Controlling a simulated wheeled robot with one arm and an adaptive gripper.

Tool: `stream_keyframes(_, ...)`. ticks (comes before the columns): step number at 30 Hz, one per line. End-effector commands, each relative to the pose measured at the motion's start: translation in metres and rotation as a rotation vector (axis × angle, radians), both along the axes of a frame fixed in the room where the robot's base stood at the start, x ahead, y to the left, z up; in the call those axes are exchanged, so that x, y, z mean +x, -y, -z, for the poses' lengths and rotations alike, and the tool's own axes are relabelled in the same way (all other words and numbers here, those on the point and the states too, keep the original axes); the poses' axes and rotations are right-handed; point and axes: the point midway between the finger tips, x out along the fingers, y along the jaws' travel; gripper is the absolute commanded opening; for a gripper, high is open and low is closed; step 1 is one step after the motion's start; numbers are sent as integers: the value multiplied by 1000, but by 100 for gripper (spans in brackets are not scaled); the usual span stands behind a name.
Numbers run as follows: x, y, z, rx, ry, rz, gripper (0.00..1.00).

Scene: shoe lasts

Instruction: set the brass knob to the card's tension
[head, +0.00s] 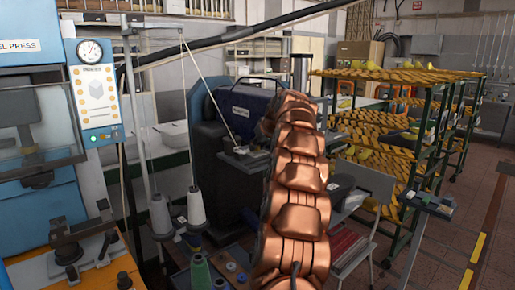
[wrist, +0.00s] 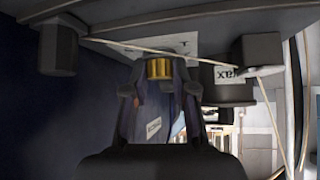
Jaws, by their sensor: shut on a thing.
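The brass knob (wrist: 159,68), small and ribbed, shows in the wrist view on the dark machine. My gripper (wrist: 159,86) has its two dark fingers on either side of the knob and is shut on it. A pale card (wrist: 182,43) lies just behind the knob, mostly covered; only a mark like a "T" shows, and no tension value can be read. In the head view the dark blue sewing machine (head: 243,105) stands in the middle. My copper-coloured arm crosses in front of it and hides the gripper and knob there.
A dark pot marked "wax" (wrist: 226,84) sits close right of the gripper. A thread runs past the knob. In the head view, thread cones (head: 196,206) stand at the left front, a blue press (head: 35,130) further left, and shoe-last racks (head: 400,140) at right.

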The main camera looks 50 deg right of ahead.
Motion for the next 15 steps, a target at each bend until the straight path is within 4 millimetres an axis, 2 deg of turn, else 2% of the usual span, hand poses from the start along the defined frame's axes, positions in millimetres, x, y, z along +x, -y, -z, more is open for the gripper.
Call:
stream_keyframes(7,0,0,1,2,-4,1,0)
stream_keyframes(8,0,0,2,3,-3,0,29)
stream_keyframes(15,0,0,1,1,-2,1,51)
